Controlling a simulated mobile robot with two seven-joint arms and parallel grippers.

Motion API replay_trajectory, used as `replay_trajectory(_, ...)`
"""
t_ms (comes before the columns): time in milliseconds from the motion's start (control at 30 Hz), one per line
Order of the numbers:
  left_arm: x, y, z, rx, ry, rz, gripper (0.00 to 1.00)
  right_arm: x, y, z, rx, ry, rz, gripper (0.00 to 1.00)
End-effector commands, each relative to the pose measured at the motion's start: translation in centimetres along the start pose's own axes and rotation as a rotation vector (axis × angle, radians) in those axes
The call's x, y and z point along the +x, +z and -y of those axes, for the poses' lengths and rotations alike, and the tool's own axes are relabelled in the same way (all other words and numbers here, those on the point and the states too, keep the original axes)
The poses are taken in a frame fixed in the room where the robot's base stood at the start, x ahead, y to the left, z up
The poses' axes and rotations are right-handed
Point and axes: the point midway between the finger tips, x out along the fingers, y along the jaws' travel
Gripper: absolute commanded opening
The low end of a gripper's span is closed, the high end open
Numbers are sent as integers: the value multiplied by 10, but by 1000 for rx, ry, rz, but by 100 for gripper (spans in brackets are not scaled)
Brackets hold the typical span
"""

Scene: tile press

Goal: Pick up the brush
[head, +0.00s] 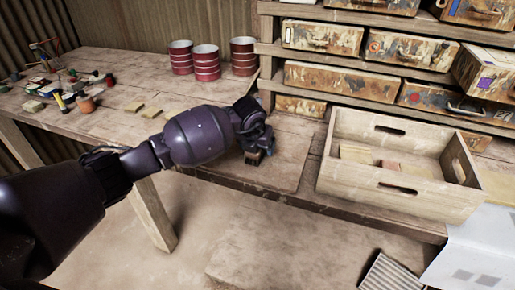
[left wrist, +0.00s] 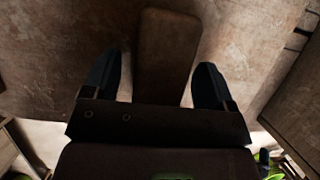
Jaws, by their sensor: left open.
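The brush (left wrist: 168,35) appears to be the long brown wooden piece with a rounded end in the left wrist view. It lies between the two dark fingers of my left gripper (left wrist: 160,65), with a gap visible on each side. Its near end is hidden behind the gripper body. In the head view my left gripper (head: 262,153) is low at the front part of the workbench, fingers pointing down. It is open, and hides most of the brush there. My right gripper is not in view.
A wooden crate (head: 345,186) with a few tiles stands to the right on the workbench (head: 290,165). Red tins (head: 206,62) stand at the back. Small tools and pots (head: 86,104) clutter the left. Shelves with worn drawers (head: 335,80) rise behind.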

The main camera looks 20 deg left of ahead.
Motion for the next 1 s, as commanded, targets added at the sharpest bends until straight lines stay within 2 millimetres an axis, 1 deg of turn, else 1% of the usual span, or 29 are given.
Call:
replay_trajectory(833,4,-2,0,0,0,-1,79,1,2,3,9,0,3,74)
replay_trajectory(1000,4,-2,0,0,0,-1,53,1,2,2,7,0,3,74)
